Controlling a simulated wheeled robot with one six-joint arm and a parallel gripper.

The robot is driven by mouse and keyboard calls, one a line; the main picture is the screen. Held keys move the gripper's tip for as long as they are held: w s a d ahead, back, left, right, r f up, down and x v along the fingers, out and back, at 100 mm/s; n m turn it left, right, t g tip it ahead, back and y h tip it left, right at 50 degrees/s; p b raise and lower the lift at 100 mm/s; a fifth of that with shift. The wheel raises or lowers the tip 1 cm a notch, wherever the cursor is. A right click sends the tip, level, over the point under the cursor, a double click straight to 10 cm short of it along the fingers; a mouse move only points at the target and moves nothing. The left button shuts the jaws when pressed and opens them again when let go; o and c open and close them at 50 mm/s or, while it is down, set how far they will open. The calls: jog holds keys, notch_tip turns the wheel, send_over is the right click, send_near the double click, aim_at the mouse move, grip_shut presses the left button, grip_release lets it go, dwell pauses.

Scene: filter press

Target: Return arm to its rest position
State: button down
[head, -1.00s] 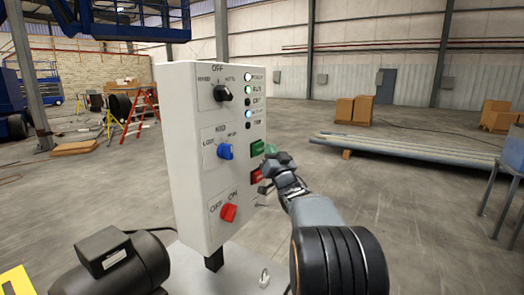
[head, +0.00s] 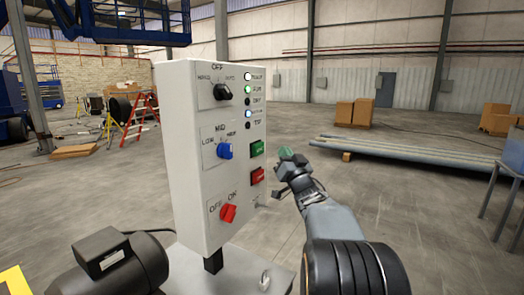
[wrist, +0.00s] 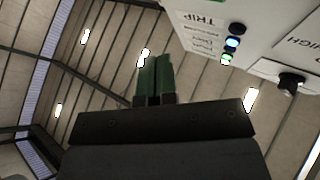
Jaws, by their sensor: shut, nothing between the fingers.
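My gripper (head: 287,156) is in the head view just right of the white control box, apart from its buttons. In the wrist view the two green fingers (wrist: 154,77) are side by side and shut, with nothing between them. The control box (head: 186,160) stands upright on a post. It carries a black knob (head: 223,92), a blue knob (head: 225,151), a red knob (head: 228,213), a green button (head: 257,148) and a red button (head: 257,176). A green lamp and a blue lamp are lit in its lamp column.
A dark motor (head: 125,262) sits at the lower left, beside the box. Grey beams (head: 415,157) lie on the floor at the right, with cardboard boxes (head: 354,112) behind. A blue table (head: 507,160) stands at the far right. The floor between is open.

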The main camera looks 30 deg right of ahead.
dwell(0.7)
jog(key=d+f+m+g+h, duration=0.2)
jog(key=d+f+g+h, duration=0.2)
jog(key=f+g, duration=0.45)
jog(key=s+a+f+g+y+p, duration=0.2)
jog(key=s+a+f+g+p, duration=0.4)
jog(key=a+f, duration=0.25)
jog(key=s+a+n+g+y+p, duration=0.4)
jog(key=s+a+g+p, duration=0.1)
jog(key=s+a, duration=0.8)
jog(key=s+a+r+n+y+p, duration=0.1)
jog(key=s+a+r+p, duration=0.3)
jog(key=a, duration=0.5)
jog(key=shift+a+r+n+y+p, duration=0.15)
jog(key=shift+r+n+y+p, duration=0.25)
jog(key=shift+r+n, duration=0.5)
